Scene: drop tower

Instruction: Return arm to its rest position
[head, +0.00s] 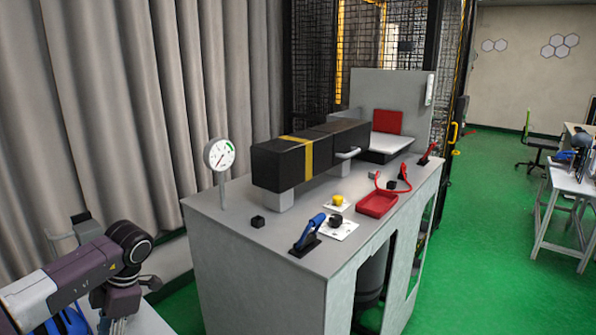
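My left arm (65,279) comes in from the lower left, its wrist bent downward in front of the grey curtain. The part at its end (117,325) is cut off by the bottom edge, so I cannot see whether the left gripper is open or shut, or whether it holds anything. The arm is to the left of the grey bench (240,262) and apart from it. My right arm and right gripper are not in view.
On the bench are a dial gauge (219,154), a black box with a yellow band (280,163), a blue-handled lever (309,232), a yellow button (337,200), a red tray (377,204) and a red lever (427,153).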

